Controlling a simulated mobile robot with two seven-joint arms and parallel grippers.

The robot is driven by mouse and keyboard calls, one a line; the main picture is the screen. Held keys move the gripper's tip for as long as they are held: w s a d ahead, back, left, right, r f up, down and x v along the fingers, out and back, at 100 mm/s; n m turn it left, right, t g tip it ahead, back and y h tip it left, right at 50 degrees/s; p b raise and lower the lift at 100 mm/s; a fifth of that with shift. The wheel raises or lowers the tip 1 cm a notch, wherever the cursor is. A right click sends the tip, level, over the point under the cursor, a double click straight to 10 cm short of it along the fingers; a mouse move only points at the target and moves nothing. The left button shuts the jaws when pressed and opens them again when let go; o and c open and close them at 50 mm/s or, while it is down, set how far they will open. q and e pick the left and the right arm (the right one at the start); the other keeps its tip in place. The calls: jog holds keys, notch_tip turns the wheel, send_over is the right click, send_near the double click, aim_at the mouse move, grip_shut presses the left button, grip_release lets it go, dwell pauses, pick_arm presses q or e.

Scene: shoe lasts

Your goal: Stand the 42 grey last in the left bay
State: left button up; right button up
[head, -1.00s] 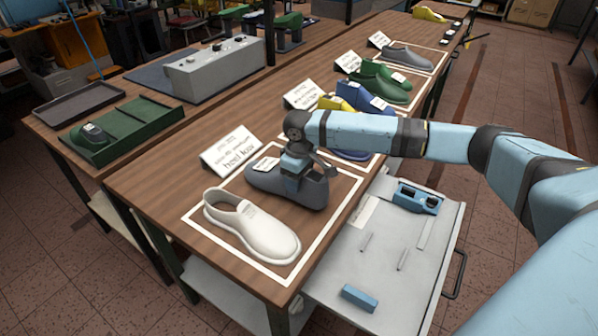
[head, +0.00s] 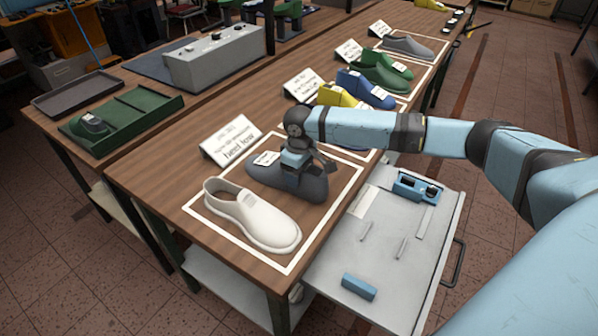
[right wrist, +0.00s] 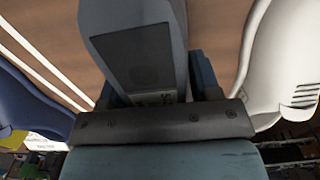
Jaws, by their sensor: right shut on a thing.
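My right gripper (head: 298,178) is shut on a dark grey last (head: 262,178) from above. The last lies low at the table, inside a white-outlined area beside a white shoe (head: 250,220). A white tag sits on its left end. In the right wrist view the grey last (right wrist: 140,50) is between the fingers, with a small label whose number I cannot read surely. My left gripper is not in view.
Yellow (head: 335,97), blue (head: 365,88) and green (head: 383,72) lasts stand farther along the table, with another grey one (head: 408,45). A written card (head: 230,138) stands behind the held last. A grey control box (head: 215,62) and dark flat tray (head: 80,92) are on the left bench.

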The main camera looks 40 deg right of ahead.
dwell(0.4)
jog(key=o, duration=1.5)
jog(key=shift+c, duration=0.2)
jog(key=shift+f, duration=0.15)
notch_tip(320, 180, up, 14)
